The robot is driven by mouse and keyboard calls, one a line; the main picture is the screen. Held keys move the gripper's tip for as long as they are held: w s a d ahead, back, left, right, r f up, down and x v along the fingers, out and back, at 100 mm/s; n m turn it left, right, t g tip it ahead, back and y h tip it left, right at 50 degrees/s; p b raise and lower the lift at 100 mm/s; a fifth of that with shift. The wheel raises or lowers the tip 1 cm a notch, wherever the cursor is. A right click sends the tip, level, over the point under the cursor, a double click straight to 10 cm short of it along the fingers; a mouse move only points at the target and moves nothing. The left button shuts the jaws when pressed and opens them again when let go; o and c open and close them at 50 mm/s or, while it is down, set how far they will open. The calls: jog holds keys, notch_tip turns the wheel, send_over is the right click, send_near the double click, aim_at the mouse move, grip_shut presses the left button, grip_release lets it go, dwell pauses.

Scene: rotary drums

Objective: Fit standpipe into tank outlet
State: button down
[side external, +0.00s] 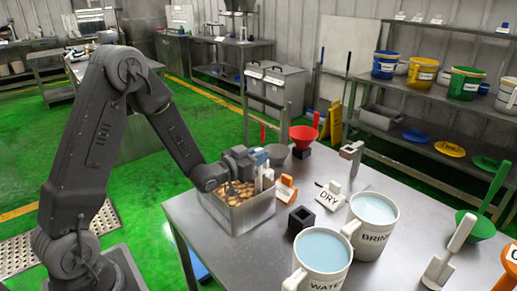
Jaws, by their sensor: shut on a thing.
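My gripper (262,166) is above the right rear part of an open metal bin (253,215). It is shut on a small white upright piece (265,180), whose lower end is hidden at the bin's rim. I cannot tell whether this piece is the standpipe. The bin holds many brown lumps (238,192). No tank outlet can be made out for certain. A black square socket block (301,220) stands on the steel table to the right of the bin, apart from my gripper.
Two mugs, marked WATER (322,262) and BRINE (373,225), stand at the table's front.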

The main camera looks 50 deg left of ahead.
jog(key=shift+f, duration=2.55)
dwell(0.8)
jog(key=c, duration=1.1)
grip_release()
jog(key=shift+o, duration=0.2)
notch_tip(320, 180, up, 4)
jog(key=shift+f, duration=0.1)
jog(key=s+a+r, duration=0.7)
jog(key=a, duration=0.2)
jog(key=shift+a, duration=0.2)
jog(key=shift+r, duration=0.1)
